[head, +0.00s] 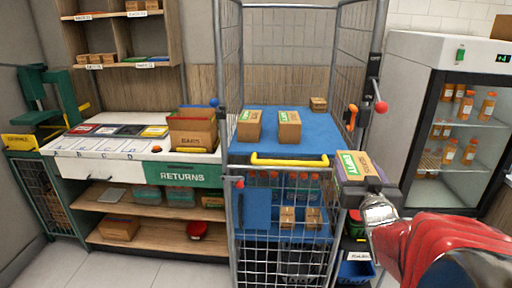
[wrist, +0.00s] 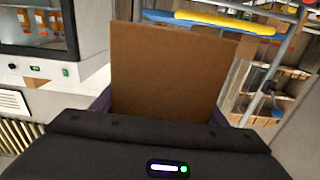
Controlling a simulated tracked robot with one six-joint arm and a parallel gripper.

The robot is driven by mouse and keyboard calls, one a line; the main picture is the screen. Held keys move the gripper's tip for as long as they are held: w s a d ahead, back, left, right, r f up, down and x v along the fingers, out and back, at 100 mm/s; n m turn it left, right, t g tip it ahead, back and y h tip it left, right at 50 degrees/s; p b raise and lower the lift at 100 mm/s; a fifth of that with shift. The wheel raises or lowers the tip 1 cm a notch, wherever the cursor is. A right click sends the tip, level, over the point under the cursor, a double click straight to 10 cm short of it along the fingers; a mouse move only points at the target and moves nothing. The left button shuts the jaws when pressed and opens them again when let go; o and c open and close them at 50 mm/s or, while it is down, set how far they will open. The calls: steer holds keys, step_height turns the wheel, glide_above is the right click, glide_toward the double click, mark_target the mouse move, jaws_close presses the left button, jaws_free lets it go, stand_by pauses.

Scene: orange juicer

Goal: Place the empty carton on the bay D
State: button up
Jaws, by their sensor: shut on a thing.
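A small brown carton (head: 352,167) with a green and white label that seems to read EMPTY is held in my gripper (head: 366,182), right of the blue-topped cage cart. In the wrist view the carton's plain brown face (wrist: 172,72) fills the middle, between the dark fingers of my gripper (wrist: 165,112). The lettered bays are on the white bench (head: 62,147) at the left, marked along its front edge. The rightmost letter looks like D, and the bay D strip (head: 137,149) looks bare. My gripper is far right of it, with the cart between.
The cage cart (head: 290,160) has a yellow handle and tall bars; two green-labelled cartons (head: 250,125) and a smaller box (head: 318,104) stand on its top. An open brown box (head: 192,130) sits right of the bays. A bottle fridge (head: 440,110) stands at right.

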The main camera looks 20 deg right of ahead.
steer(key=w+a+f+n+y, duration=0.1)
steer(key=w+a+f, duration=0.4)
steer(key=a, duration=0.5)
steer(key=w+a+f+n+t+y, duration=0.1)
steer(key=w+a+f+y, duration=0.3)
steer(key=a+f, duration=0.4)
steer(key=w+a+f+n+y, duration=0.2)
steer(key=w+a+f, duration=0.4)
steer(key=a, duration=0.7)
steer(key=shift+w+f+n+t+y, duration=0.2)
steer(key=shift+f+n+t+y, duration=0.1)
steer(key=shift+f+n, duration=0.3)
steer(key=shift+w, duration=0.1)
